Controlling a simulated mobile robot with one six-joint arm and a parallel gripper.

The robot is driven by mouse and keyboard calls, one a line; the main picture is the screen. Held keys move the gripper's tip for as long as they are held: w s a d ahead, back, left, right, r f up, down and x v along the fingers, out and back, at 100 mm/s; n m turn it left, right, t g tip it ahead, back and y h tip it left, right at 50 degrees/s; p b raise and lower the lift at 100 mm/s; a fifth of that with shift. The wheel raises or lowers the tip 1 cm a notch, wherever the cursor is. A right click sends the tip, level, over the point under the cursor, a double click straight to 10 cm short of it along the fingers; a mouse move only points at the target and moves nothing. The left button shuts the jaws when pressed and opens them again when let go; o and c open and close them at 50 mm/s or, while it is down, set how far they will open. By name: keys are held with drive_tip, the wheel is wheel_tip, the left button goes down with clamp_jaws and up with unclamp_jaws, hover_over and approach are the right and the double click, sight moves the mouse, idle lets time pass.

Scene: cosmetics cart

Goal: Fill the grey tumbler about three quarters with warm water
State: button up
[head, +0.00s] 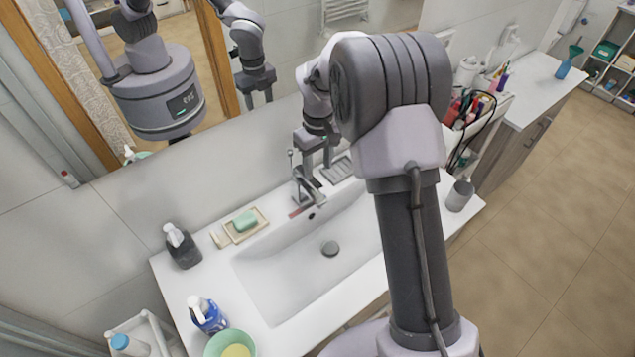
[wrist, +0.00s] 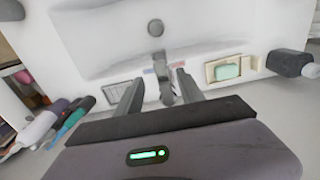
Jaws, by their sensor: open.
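The grey tumbler (head: 460,195) stands upright on the right end of the washbasin top in the head view, apart from my gripper. I cannot see into it. The chrome tap (head: 307,188) stands at the back of the basin (head: 290,270). A small red and blue mark shows near its base. No water stream is visible. My gripper (head: 318,160) is open and empty, pointing down close above the tap. In the wrist view the tap (wrist: 166,90) shows between the fingers of my gripper (wrist: 159,78); I cannot tell whether they touch it.
A soap dish (head: 262,226) with green soap, a dark dispenser (head: 182,246), a blue bottle (head: 208,315) and a green bowl (head: 245,340) stand on the left. A drain grid (head: 338,169) lies right of the tap. A cosmetics cart (head: 495,110) stands at the right.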

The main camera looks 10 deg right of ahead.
sight(318, 185)
wheel_tip(318, 185, down, 7)
drive_tip(key=shift+f+b, duration=0.1)
drive_tip(key=shift+b, duration=0.2)
clamp_jaws()
idle(1.3)
